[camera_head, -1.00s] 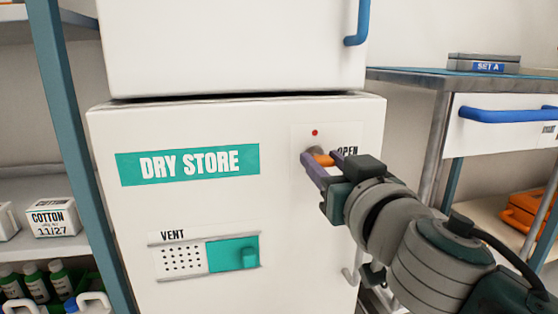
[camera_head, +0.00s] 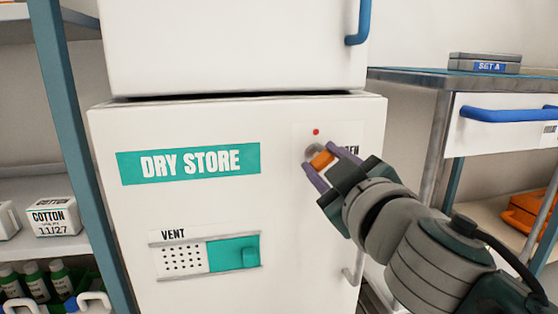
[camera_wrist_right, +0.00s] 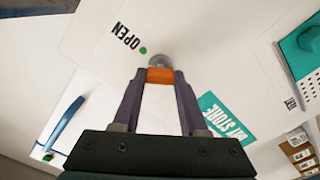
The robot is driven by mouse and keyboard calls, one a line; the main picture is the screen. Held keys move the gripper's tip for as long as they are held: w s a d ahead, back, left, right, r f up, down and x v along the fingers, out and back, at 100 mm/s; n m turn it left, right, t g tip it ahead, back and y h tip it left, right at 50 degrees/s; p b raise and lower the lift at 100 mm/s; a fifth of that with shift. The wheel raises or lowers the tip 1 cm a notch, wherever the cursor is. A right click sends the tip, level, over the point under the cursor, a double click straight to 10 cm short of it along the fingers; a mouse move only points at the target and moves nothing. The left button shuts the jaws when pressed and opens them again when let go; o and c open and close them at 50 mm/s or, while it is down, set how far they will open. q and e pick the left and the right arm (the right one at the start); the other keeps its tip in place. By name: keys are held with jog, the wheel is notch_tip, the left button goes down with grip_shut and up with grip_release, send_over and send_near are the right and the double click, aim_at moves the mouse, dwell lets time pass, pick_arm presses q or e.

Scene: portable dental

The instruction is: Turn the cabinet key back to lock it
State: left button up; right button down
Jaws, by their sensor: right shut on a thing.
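The white cabinet (camera_head: 190,235) labelled DRY STORE fills the middle of the head view, its door flush in the frame. Its key has an orange grip (camera_head: 324,159) and sits in a round grey lock (camera_head: 313,152) at the upper right of the door. My right gripper (camera_head: 320,158) is shut on the orange grip, one purple finger on each side. In the right wrist view the key (camera_wrist_right: 160,76) is between the fingertips, with the lock (camera_wrist_right: 159,60) just beyond. The key is tilted diagonally in the head view. My left gripper is not in view.
A red dot (camera_head: 316,132) is above the lock; a green dot (camera_wrist_right: 143,50) is beside the OPEN label (camera_wrist_right: 126,35). A vent with a teal slider (camera_head: 233,253) is lower on the door. A steel table (camera_head: 410,78) stands right, shelving (camera_head: 50,185) left.

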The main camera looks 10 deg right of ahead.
jog(key=n, duration=0.6)
jog(key=shift+a, duration=0.1)
jog(key=n, duration=0.4)
jog(key=shift+f, duration=0.1)
jog(key=shift+n+p, duration=0.3)
jog(key=shift+c, duration=2.2)
grip_release()
